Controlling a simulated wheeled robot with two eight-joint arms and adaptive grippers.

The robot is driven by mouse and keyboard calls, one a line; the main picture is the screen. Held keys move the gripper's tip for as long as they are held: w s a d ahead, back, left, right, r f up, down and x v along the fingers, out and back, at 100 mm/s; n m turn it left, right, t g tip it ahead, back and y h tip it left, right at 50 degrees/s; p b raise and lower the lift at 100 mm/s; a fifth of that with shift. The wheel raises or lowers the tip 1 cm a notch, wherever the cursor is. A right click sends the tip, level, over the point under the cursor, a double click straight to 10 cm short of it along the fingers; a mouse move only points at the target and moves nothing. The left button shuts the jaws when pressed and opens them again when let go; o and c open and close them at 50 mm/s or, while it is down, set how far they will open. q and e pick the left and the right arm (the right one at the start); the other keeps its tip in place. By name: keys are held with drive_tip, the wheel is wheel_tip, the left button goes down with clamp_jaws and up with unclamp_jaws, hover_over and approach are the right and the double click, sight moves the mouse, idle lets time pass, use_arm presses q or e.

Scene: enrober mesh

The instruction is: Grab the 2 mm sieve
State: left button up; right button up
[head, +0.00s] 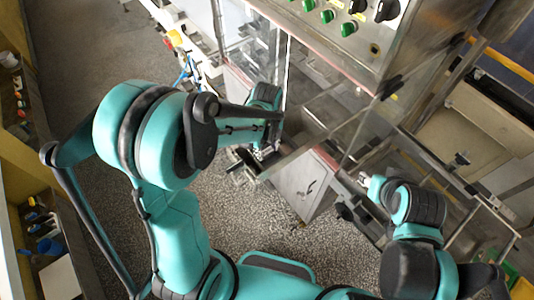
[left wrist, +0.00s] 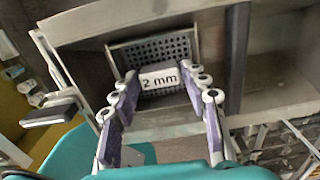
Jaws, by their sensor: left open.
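The 2 mm sieve (left wrist: 150,52) shows in the left wrist view as a dark perforated plate in a metal frame. Its pale front tab reads "2 mm" (left wrist: 159,78). It sits in a metal opening. My left gripper (left wrist: 159,82) is open, with one finger on each side of the tab; whether they touch it I cannot tell. In the head view my left gripper (head: 248,160) is by the machine's lower front, partly hidden by my arm, and I cannot make out the sieve there. My right gripper (head: 352,195) is near a metal frame at the right; its jaws are unclear.
A steel machine with a control panel (head: 345,20) and green knobs stands above my left gripper. A white cabinet (head: 305,183) is below it. Metal rails and frames crowd the right. Shelves (head: 40,230) line the left edge. The speckled floor (head: 265,225) between is open.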

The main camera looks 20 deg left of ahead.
use_arm(q)
drive_tip(key=c, duration=0.9)
drive_tip(key=shift+o, duration=0.2)
drive_tip(key=shift+r, duration=0.15)
